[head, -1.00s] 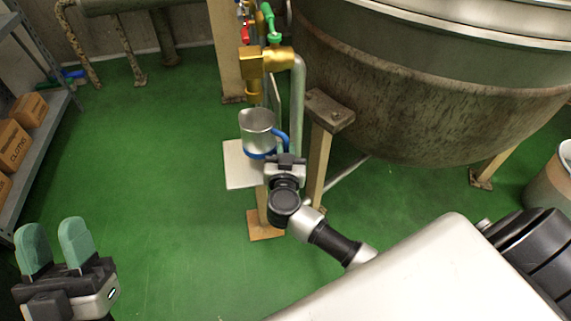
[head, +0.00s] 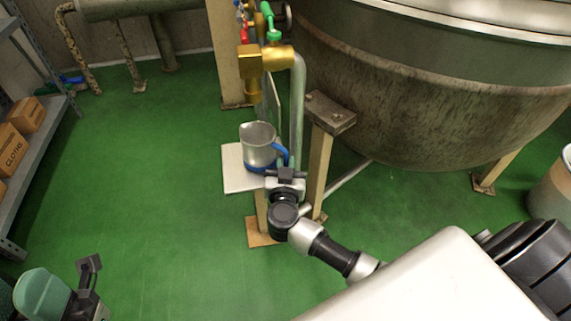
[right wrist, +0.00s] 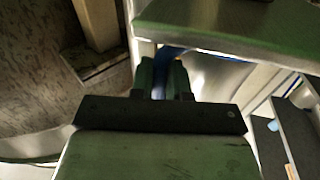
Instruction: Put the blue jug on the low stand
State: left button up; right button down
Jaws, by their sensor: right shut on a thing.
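The jug (head: 259,144) is silvery metal with a blue handle and a blue band at its base. It is upright over the right part of the low stand's pale square top (head: 238,172) in the head view. I cannot tell whether its base touches the top. My right gripper (head: 284,172) is shut on the blue handle, at the jug's right near side. In the right wrist view the blue handle (right wrist: 160,70) is between the green fingers (right wrist: 163,78).
A brass tap (head: 262,58) and pipe stand just behind the jug. A post with a metal plate (head: 330,112) is close on the right, before the large kettle (head: 420,100). A shelf with boxes (head: 14,148) is at left. The green floor left of the stand is clear.

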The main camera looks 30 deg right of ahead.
jog(key=c, duration=1.1)
grip_release()
jog(key=shift+f, duration=0.1)
